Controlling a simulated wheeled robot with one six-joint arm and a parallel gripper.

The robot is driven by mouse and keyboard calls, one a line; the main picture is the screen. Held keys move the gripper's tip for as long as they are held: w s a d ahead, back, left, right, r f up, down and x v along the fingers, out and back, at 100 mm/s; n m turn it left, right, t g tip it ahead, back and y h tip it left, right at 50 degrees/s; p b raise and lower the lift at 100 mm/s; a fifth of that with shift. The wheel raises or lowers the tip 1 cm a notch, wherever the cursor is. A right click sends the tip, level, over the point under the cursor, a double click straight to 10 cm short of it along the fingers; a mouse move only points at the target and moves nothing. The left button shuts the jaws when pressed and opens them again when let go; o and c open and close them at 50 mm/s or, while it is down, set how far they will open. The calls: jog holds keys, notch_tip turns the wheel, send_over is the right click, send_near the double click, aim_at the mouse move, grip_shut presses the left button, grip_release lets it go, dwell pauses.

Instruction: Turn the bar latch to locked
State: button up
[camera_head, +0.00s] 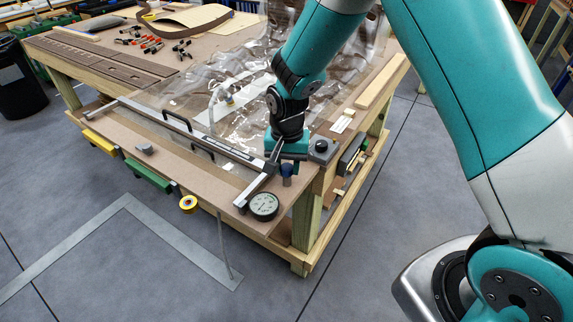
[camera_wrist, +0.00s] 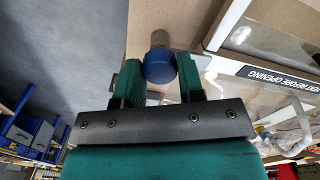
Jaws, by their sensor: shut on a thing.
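A blue round knob (camera_wrist: 159,68) with a brownish metal stub sits between the two green fingers of my gripper (camera_wrist: 160,78) in the wrist view. The fingers are closed on its sides. In the head view my gripper (camera_head: 287,160) points down at the bench's near right corner, with the blue knob (camera_head: 287,170) just below it. A short grey bar (camera_head: 254,188), which looks like the bar latch, lies beside the knob, across the end of a long sealing bar (camera_head: 190,132). My gripper partly hides where knob and bar meet, so I cannot tell how they join.
A round gauge (camera_head: 264,206) stands at the bench corner beside the grey bar. A grey box with a black knob (camera_head: 321,150) is just right of my gripper. Clear film (camera_head: 190,92) covers the bench behind. Open floor (camera_head: 130,260) lies in front.

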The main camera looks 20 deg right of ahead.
aim_at(287, 168)
jog(key=shift+m, duration=0.3)
jog(key=o, duration=0.9)
jog(key=shift+r, duration=0.1)
notch_tip(287, 168, up, 17)
jog(key=shift+r+b, duration=0.1)
jog(key=shift+b, duration=1.05)
jog(key=shift+s, duration=0.1)
